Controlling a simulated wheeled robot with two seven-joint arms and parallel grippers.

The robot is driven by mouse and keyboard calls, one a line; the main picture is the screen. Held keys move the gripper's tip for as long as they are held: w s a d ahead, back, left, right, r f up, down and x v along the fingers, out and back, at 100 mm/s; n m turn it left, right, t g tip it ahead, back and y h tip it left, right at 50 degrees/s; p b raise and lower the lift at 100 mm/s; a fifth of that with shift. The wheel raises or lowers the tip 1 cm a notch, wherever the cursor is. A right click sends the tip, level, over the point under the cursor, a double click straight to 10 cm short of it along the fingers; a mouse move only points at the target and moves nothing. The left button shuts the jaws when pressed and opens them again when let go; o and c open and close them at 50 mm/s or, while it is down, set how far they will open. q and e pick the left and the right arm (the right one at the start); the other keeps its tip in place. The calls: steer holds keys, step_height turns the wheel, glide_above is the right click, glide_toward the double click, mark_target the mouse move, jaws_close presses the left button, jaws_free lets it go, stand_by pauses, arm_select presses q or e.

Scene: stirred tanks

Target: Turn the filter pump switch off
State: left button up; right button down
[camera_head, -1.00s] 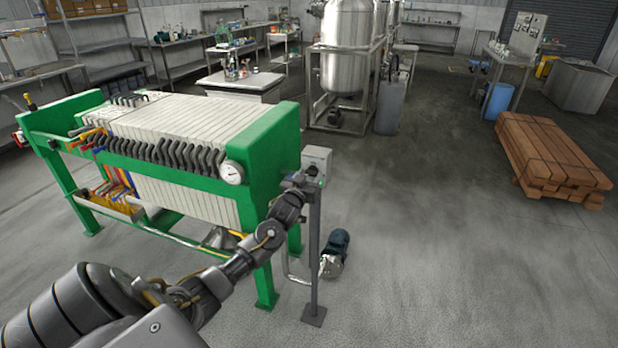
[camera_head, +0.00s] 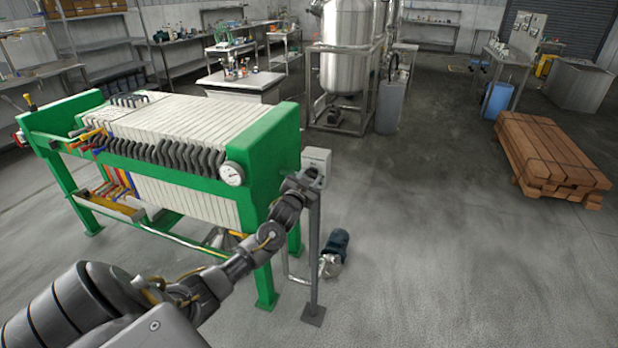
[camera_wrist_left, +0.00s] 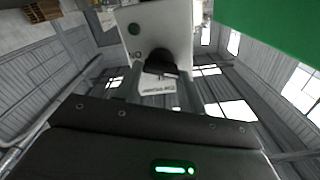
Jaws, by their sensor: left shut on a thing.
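The grey switch box (camera_head: 316,163) stands on a grey post beside the green filter press. In the left wrist view the box (camera_wrist_left: 165,30) fills the top middle, with a dark knob (camera_wrist_left: 160,62) on its face. My left gripper (camera_head: 308,180) is at the front of the box, shut on the knob, and partly hides the box's lower face in the head view. My right gripper is not in view.
The green filter press (camera_head: 268,150) with its pale plates stands close left of the post. A blue pump motor (camera_head: 335,246) sits on the floor by the post's foot. Timber beams (camera_head: 550,155) lie at the right. The floor between is clear.

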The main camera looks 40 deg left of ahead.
arm_select(q)
steer(key=m, duration=0.3)
steer(key=shift+d+m+p, duration=0.1)
steer(key=shift+m+p, duration=0.25)
steer(key=shift+m, duration=0.05)
steer(key=m, duration=0.3)
steer(key=shift+m+p, duration=0.3)
steer(key=shift+p, duration=0.05)
steer(key=m, duration=0.3)
steer(key=shift+f+p, duration=0.1)
steer(key=shift+p, duration=0.25)
steer(key=shift+f+m, duration=0.1)
steer(key=shift+m, duration=1.6)
steer(key=o, duration=1)
steer(key=shift+d, duration=0.1)
